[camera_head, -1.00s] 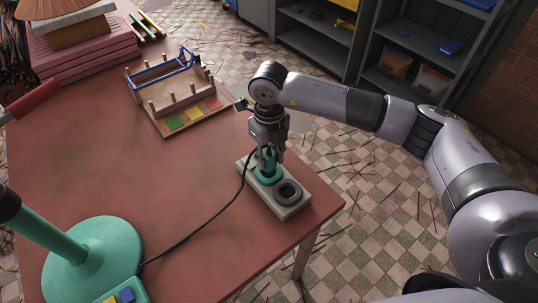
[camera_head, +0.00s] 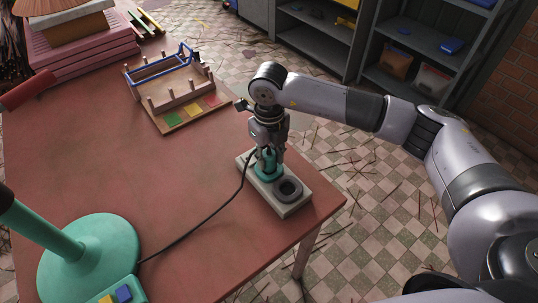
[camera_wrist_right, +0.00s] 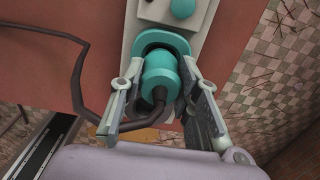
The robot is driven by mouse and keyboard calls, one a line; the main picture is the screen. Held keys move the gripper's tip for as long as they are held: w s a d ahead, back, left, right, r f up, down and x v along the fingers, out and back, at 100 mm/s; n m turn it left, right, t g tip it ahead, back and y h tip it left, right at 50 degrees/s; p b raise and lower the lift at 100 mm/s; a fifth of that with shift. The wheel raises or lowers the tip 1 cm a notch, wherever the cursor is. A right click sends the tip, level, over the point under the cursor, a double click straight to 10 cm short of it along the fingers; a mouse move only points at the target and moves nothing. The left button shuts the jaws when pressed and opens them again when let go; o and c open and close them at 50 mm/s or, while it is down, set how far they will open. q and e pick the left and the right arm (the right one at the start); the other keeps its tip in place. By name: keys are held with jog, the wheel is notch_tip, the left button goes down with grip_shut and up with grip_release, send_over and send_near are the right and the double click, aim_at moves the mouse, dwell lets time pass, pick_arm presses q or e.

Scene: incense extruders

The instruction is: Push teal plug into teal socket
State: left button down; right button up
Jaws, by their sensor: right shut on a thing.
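The teal plug (camera_wrist_right: 160,75), with a black cord, is between the fingers of my right gripper (camera_wrist_right: 162,92), which is shut on it. The plug also shows in the head view (camera_head: 269,158), pointing down and partly hidden by the fingers. The teal socket (camera_wrist_right: 166,38) is a ring on a pale block (camera_head: 292,209) near the table's right edge. The plug is lined up over the socket's ring and appears at least partly in it. Its tip is hidden, so its depth cannot be told. My left gripper is not in view.
A dark grey socket (camera_head: 289,189) is beside the teal one on the block. The cord (camera_head: 200,230) runs across the table toward a teal lamp base (camera_head: 90,258). A wooden peg rack (camera_head: 180,90) stands behind. The middle of the red table (camera_head: 110,165) is clear.

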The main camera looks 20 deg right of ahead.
jog(key=shift+f+b, duration=0.55)
jog(key=shift+f, duration=0.1)
jog(key=o, duration=1.2)
jog(key=shift+o, duration=0.2)
jog(key=shift+r, duration=0.1)
